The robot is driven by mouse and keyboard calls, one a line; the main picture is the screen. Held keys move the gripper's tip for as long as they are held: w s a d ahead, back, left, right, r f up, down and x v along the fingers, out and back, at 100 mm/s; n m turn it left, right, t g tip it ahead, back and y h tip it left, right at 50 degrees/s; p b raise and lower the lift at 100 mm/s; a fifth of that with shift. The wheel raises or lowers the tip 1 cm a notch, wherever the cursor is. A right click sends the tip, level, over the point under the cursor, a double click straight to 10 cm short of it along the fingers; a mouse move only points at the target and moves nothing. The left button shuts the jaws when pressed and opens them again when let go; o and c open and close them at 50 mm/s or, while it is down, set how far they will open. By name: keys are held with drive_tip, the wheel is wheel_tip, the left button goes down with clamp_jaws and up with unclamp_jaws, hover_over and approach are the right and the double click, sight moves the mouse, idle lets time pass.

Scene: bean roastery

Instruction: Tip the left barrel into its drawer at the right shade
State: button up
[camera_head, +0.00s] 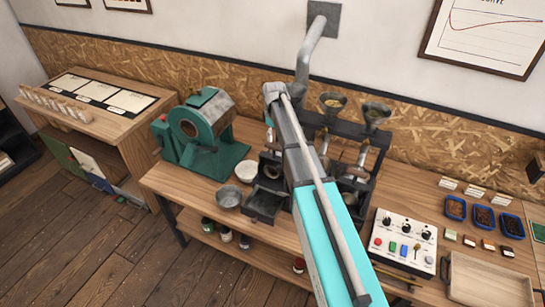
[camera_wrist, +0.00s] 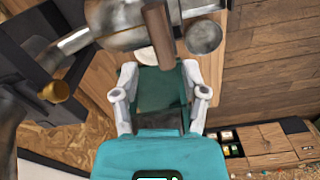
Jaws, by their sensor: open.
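The twin-barrel roaster stands mid-bench in the head view, with much of it hidden behind my arm. Its left barrel (camera_head: 269,166) shows only partly, and the beans' shade cannot be seen. An open dark drawer (camera_head: 265,204) sits in front below it. In the wrist view a grey metal barrel (camera_wrist: 118,18) with a brown wooden handle (camera_wrist: 157,32) is close, just beyond my gripper (camera_wrist: 159,70). The fingers are apart with nothing between them; the handle appears just above the fingertips, not held. In the head view my gripper is not clearly visible.
A green roaster (camera_head: 205,135), a white bowl (camera_head: 246,171) and a metal bowl (camera_head: 229,196) stand left. Funnels (camera_head: 333,101) rise behind my arm. A control box (camera_head: 403,240), bean trays (camera_head: 483,218) and an empty wooden tray (camera_head: 490,278) lie right.

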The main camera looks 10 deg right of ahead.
sight(274, 152)
drive_tip(key=shift+f+b, duration=4.6)
drive_tip(key=shift+f, duration=0.35)
clamp_jaws()
